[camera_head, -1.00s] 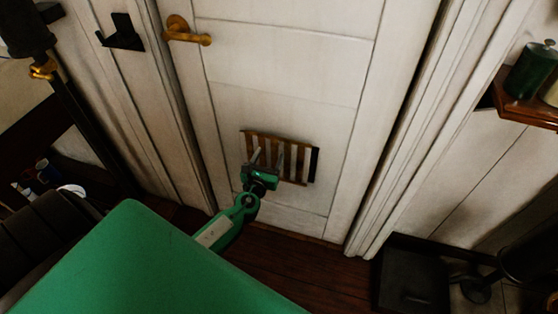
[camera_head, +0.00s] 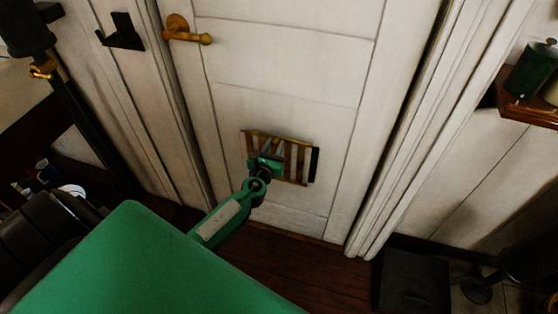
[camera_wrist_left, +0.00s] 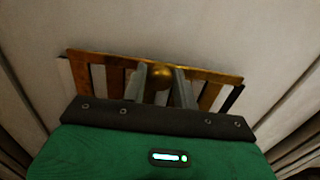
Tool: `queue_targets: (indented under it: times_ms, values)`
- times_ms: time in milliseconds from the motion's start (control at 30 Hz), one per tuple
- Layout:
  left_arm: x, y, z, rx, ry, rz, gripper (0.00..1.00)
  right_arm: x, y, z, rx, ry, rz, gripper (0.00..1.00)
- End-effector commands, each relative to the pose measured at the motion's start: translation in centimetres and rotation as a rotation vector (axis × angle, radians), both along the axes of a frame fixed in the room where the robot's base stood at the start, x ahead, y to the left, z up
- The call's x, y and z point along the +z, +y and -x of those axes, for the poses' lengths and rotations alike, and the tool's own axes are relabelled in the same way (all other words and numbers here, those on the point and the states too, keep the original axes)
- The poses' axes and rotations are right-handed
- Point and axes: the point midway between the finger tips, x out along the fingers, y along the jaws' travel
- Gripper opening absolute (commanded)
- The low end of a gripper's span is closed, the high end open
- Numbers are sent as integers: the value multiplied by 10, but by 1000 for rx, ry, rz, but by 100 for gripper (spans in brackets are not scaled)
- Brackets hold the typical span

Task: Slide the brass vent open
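The brass vent (camera_head: 301,164) is a slatted brass panel low on the white door. Pale gaps show between its slats, and a dark strip stands at its right end. My left gripper (camera_head: 273,147) is in front of the left-middle part of the vent. In the left wrist view, the vent (camera_wrist_left: 97,58) lies straight ahead, with a round brass knob (camera_wrist_left: 162,76) near its middle. The two grey fingers of my left gripper (camera_wrist_left: 161,86) stand apart on either side of the knob. I cannot tell whether they touch it. My right gripper is not in view.
A brass door handle (camera_head: 188,35) sits higher on the door. A wooden shelf (camera_head: 528,111) with jars is at the right edge. A dark box (camera_head: 411,283) stands on the floor at lower right. The wooden floor (camera_head: 300,263) before the door is clear.

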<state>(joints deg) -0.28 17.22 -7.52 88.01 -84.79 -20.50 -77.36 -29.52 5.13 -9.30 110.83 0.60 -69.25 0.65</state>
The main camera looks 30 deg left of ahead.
Motion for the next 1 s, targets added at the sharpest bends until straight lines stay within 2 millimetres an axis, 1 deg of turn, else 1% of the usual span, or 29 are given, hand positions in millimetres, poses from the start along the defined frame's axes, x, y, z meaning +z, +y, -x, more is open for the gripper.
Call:
queue_targets:
  times_ms: [33,67,467,833,1000]
  values:
    - [0,0,0,0,0,0,15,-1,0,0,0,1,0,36]
    - [0,0,0,0,0,0,9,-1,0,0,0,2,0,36]
    - [0,1,0,0,0,0,9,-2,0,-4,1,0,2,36]
    - [-1,17,4,1,0,-1,9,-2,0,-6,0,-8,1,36]
    - [-1,25,6,0,0,-1,9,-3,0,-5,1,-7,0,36]
